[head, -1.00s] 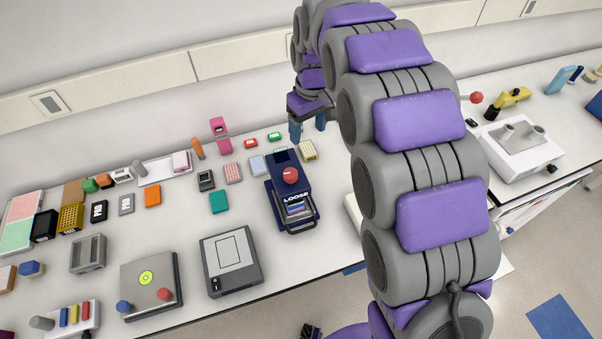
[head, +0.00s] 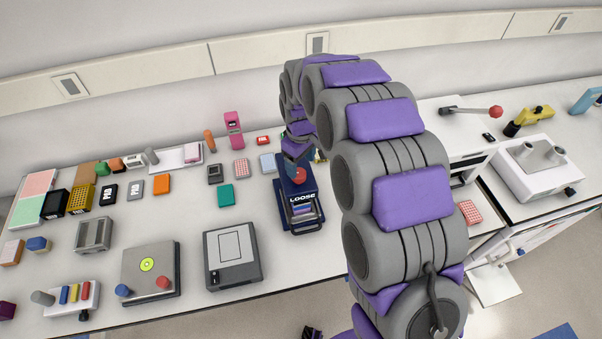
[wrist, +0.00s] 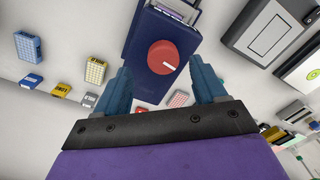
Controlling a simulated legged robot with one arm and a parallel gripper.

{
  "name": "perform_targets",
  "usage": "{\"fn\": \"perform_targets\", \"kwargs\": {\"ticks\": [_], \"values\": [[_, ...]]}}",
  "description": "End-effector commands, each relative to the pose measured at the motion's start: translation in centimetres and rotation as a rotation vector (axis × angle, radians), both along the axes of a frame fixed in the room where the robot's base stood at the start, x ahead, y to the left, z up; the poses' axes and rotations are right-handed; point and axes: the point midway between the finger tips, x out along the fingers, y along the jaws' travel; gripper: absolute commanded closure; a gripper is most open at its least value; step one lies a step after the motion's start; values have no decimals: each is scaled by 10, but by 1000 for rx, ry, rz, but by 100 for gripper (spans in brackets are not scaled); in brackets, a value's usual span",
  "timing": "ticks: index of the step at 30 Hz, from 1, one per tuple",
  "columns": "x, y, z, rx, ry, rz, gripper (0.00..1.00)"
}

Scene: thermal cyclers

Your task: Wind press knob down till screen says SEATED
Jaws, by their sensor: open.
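The dark blue thermal cycler (head: 305,212) stands on the bench, with its screen reading LOOSE (head: 302,198) in the head view. Its round red press knob (head: 299,175) sits on top, partly hidden by my gripper in that view. In the wrist view the knob (wrist: 162,57) shows whole, with a white mark on its right side. My gripper (wrist: 165,80) is open, its two blue fingers on either side of the knob's near edge and apart from it. In the head view the gripper (head: 296,155) is just behind and above the knob.
A grey flat device (head: 255,268) stands left of the cycler, and a silver plate device (head: 130,272) farther left. Small blocks and racks, such as a teal block (head: 226,195), lie behind and to the left. A white lever press (head: 460,135) stands at right.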

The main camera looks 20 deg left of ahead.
Motion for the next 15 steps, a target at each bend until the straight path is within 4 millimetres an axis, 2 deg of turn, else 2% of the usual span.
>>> {"fn": "perform_targets", "kwargs": {"ticks": [1, 6, 10, 15], "values": [[-2, 0, -12, -5, 7, 1, 29], [-1, 0, -39, -3, 4, 0, 29], [-1, -1, -51, 0, 2, 0, 29], [0, -5, -57, 5, 0, -1, 29]]}}
